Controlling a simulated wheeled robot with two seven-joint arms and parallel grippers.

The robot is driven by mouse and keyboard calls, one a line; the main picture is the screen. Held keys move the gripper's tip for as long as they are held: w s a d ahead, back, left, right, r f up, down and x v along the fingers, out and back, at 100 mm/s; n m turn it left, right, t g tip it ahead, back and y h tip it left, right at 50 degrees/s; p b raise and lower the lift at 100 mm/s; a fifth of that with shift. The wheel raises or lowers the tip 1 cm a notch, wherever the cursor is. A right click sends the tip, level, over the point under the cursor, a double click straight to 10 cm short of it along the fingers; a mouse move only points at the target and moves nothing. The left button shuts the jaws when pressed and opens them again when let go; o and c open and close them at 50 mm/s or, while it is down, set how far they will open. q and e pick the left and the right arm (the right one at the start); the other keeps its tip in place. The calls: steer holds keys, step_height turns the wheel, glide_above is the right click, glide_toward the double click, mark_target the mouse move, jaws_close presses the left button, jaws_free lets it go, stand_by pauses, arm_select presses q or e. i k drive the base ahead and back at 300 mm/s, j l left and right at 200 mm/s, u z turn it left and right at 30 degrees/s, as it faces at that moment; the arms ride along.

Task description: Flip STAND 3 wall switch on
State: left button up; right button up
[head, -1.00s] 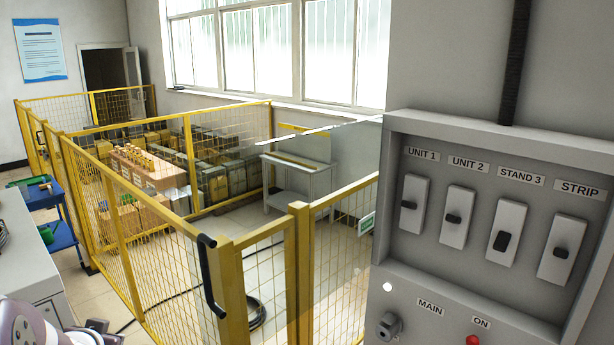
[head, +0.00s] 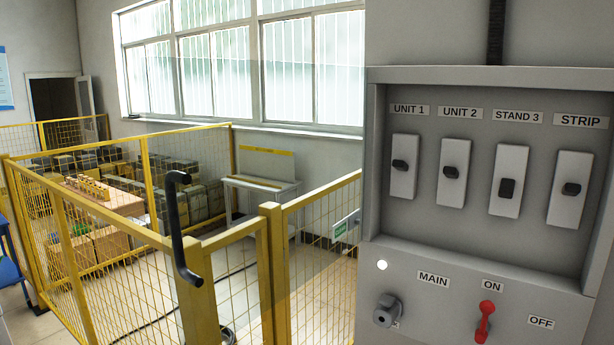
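The STAND 3 wall switch (head: 507,182) is a white plate with a black toggle, third from the left in the grey wall panel (head: 374,150). Its toggle looks different from the other three: it shows as a taller dark block and seems tipped the other way. The STAND 3 label (head: 517,116) is above it. Neither of my grippers is in the head view, and nothing covers the switch.
The UNIT 1 (head: 404,183), UNIT 2 (head: 453,190) and STRIP (head: 569,205) switches flank it. Below are a MAIN knob (head: 387,310) and a red lever (head: 484,322) by the ON label. A yellow mesh fence (head: 270,270) with a black handle (head: 180,230) stands left of the panel.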

mark_target(507, 185)
steer(key=i+j+z, duration=0.1)
steer(key=j+z, duration=1.05)
steer(key=j, duration=0.25)
steer(key=j+z, duration=0.4)
steer(key=k+j, duration=0.05)
steer(key=j, duration=0.05)
